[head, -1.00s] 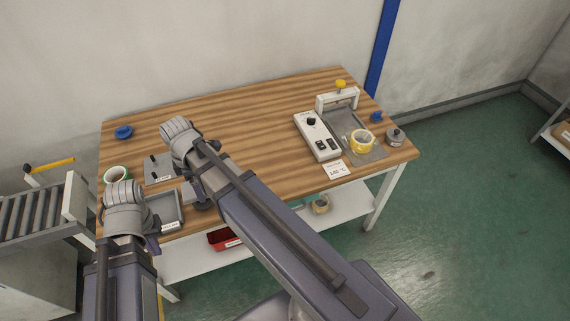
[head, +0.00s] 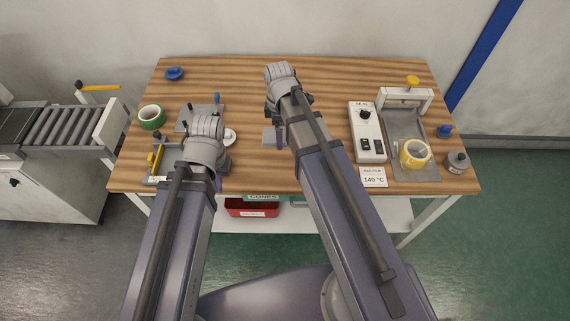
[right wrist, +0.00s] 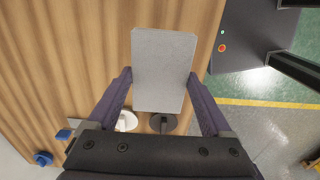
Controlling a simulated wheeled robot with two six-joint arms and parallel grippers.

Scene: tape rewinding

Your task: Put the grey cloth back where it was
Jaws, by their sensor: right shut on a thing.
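The grey cloth (right wrist: 164,68) is a flat, pale grey rectangle between the fingers of my right gripper (right wrist: 160,78) in the right wrist view. The gripper is shut on it, above the wooden table. In the head view, a grey edge of the cloth (head: 268,137) shows beside a purple finger, near the table's middle; my arm hides the rest. My left gripper (head: 220,165) is at the table's front left, beside a grey tray (head: 160,179). Its wrist hides the fingertips, so I cannot tell its opening.
The back middle is clear.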

